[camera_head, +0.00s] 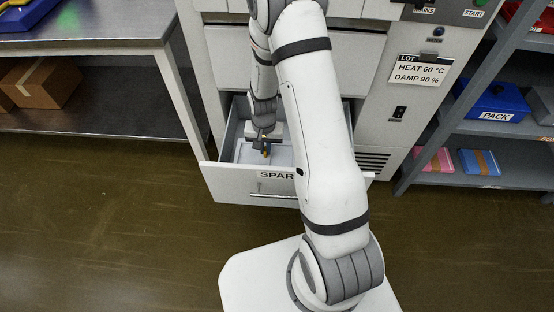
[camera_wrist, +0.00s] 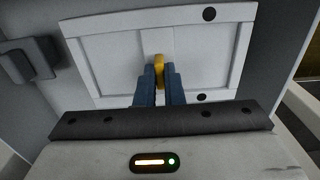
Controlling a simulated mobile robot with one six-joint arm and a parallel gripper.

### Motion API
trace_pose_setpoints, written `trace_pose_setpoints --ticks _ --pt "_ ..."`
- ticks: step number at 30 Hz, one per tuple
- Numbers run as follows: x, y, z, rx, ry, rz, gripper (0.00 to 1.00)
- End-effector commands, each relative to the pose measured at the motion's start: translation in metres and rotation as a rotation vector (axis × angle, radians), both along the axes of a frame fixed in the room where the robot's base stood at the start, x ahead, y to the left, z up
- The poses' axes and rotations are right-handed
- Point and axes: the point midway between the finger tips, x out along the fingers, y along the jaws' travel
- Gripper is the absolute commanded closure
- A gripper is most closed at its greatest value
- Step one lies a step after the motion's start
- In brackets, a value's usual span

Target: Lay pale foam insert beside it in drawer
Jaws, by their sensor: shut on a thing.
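The drawer (camera_head: 225,178), labelled "SPAR" with the rest hidden by my arm, is pulled out of the pale cabinet. My gripper (camera_head: 264,146) reaches down into it. In the wrist view its blue fingers (camera_wrist: 159,80) are shut on an upright yellow tab (camera_wrist: 159,68). The tab stands at the middle of a pale rectangular panel (camera_wrist: 100,55) with a raised rim, seemingly the foam insert. I cannot tell whether the panel rests on the drawer floor. A dark grey block (camera_wrist: 32,60) shows to its left.
A metal bench (camera_head: 100,45) stands left, with a cardboard box (camera_head: 45,83) on its lower shelf. A shelf rack at right holds a blue bin (camera_head: 495,103) marked "PACK" and pink (camera_head: 433,159) and blue (camera_head: 479,162) packs. The floor before the drawer is clear at left.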

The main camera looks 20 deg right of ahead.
Motion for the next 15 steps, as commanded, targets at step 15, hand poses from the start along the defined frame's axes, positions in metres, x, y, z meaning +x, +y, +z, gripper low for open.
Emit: trace_pose_setpoints --ticks 15 --pt "0.0 -0.002 -0.069 0.0 0.002 -0.005 1.0"
